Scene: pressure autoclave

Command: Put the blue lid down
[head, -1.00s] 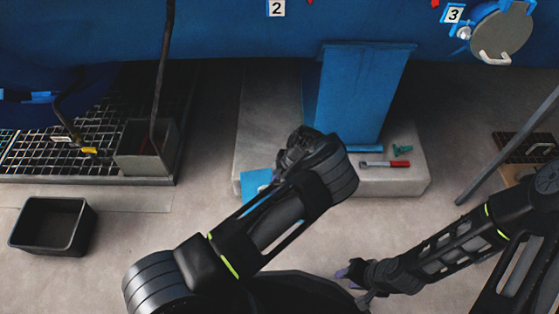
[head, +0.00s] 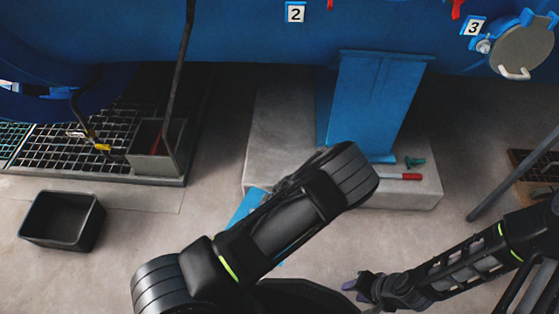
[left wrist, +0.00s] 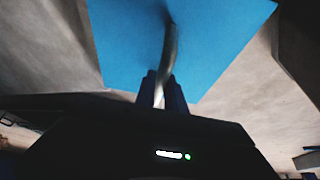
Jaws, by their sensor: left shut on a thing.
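The blue lid (head: 243,209) is a flat blue plate, partly hidden behind my left arm in the head view, in front of the pale plinth's left corner. In the left wrist view the lid (left wrist: 225,40) fills the upper middle, with a curved grey metal handle (left wrist: 171,50) on it. My left gripper (left wrist: 161,88) is shut on that handle. The left fingers are hidden by my arm in the head view. Whether the lid touches the floor cannot be told. My right gripper (head: 357,289) is low right of centre, empty, its purple fingertips apart.
The pale plinth (head: 265,150) carries a blue support (head: 375,100), a red-handled tool (head: 403,176) and a small green piece (head: 415,162). A black bin (head: 62,220) stands on the floor at left, below a grating (head: 75,150). The floor between bin and arm is clear.

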